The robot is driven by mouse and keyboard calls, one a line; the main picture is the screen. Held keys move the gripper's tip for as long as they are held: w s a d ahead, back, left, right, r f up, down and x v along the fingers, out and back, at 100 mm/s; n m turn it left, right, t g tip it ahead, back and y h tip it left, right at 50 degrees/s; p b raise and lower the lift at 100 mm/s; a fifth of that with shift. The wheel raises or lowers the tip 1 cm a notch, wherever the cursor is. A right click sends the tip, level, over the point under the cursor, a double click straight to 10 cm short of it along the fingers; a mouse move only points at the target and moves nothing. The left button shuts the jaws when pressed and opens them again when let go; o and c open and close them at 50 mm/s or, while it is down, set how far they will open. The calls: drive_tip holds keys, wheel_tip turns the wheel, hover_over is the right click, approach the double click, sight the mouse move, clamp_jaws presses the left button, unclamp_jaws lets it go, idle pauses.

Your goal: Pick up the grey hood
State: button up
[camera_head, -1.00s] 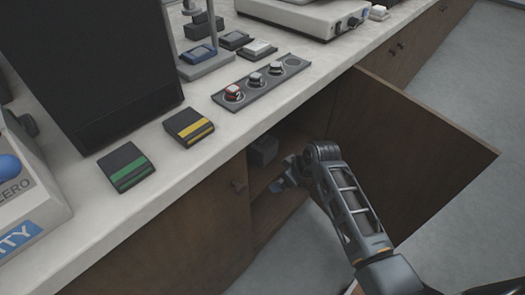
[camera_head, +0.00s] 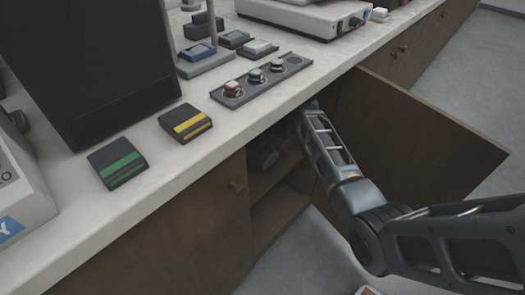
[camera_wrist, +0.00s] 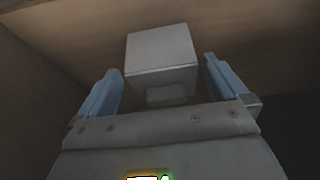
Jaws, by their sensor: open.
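The grey hood (camera_wrist: 162,52) is a plain grey block-like piece inside the cabinet, with a smaller grey part (camera_wrist: 166,95) on its near side. In the wrist view it lies ahead of my gripper (camera_wrist: 161,72), between its two blue fingers. The fingers are open, with a gap showing on each side of the hood. In the head view my arm reaches under the counter edge into the open cabinet, and my fingers cannot be made out there. A dim dark shape shows on the cabinet's upper shelf; I cannot tell hood from gripper in it.
The open cabinet door (camera_head: 425,145) stands to the right of my arm. The counter (camera_head: 60,232) overhangs the cabinet. On it are a green-striped box (camera_head: 117,164), a yellow-striped box (camera_head: 186,125) and a dark strip with several round pieces (camera_head: 231,99). A lower shelf (camera_head: 275,215) looks bare.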

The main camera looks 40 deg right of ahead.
sight(264, 140)
drive_tip(key=w, duration=0.1)
drive_tip(key=w+b, duration=0.1)
drive_tip(key=w, duration=0.1)
drive_tip(key=w+f, duration=0.1)
drive_tip(key=w, duration=0.1)
drive_tip(key=shift+a+b, duration=0.25)
drive_tip(key=shift+b, duration=0.05)
drive_tip(key=c, duration=0.7)
